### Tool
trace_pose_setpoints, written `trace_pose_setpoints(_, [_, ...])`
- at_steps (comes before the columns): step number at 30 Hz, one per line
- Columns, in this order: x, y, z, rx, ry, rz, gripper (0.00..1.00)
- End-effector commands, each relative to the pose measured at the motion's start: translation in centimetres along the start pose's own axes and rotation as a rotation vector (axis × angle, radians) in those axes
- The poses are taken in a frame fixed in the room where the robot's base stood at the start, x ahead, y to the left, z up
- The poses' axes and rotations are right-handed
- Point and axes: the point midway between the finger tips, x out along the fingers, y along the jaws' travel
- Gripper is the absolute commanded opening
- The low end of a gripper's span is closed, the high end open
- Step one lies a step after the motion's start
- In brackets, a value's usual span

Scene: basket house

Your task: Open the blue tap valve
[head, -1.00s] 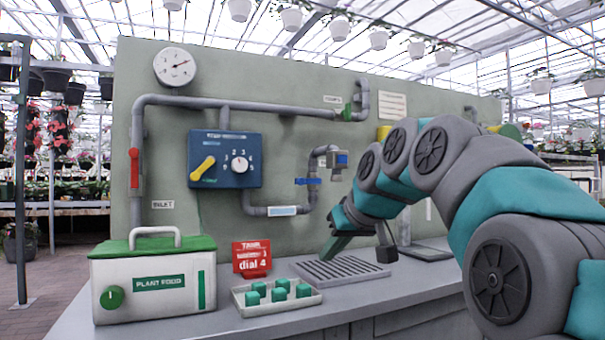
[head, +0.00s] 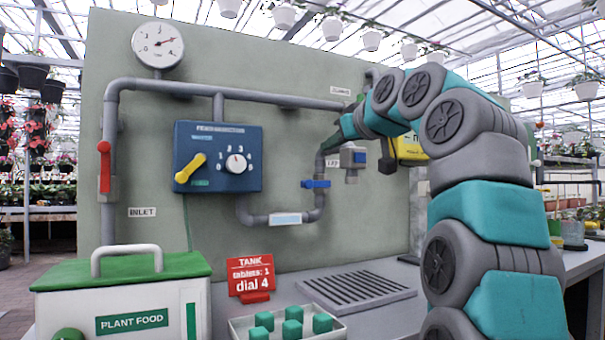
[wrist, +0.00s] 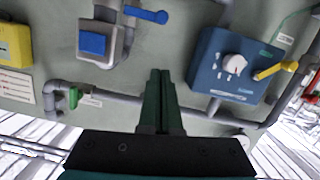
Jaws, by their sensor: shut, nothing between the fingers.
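A blue lever (head: 316,183) sits across the grey pipe that bends up to the tap. It lies roughly horizontal in the head view. It also shows at the top of the wrist view (wrist: 146,15), which is turned upside down. The tap head (head: 353,160) is grey with a blue square on its front, and it shows in the wrist view (wrist: 95,43). My gripper (head: 332,144) is shut and empty. It is above the lever and left of the tap head in the head view. Its closed fingers (wrist: 160,76) appear apart from the lever in the wrist view.
A blue box (head: 218,158) with a yellow lever and white dial is left of the pipe. A green valve (wrist: 74,98) is on the upper pipe. A drain grate (head: 357,286), red sign (head: 251,276), tray of green blocks (head: 288,328) and plant food box (head: 125,290) stand below.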

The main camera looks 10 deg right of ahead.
Motion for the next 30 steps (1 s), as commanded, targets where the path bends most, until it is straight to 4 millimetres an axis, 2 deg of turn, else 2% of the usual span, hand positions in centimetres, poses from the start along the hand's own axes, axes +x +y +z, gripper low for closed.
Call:
trace_pose_setpoints(5, [0.3, 0.1, -0.2, -0.003, 0.005, 0.002, 0.0])
trace_pose_setpoints(11, [2.2, 0.1, -0.3, -0.004, 0.004, 0.002, 0.0])
trace_pose_setpoints(26, [9.8, 0.1, -0.3, -0.002, 0.002, 0.001, 0.0])
trace_pose_setpoints(30, [10.5, -0.1, 1.9, -0.002, 0.003, 0.001, 0.0])
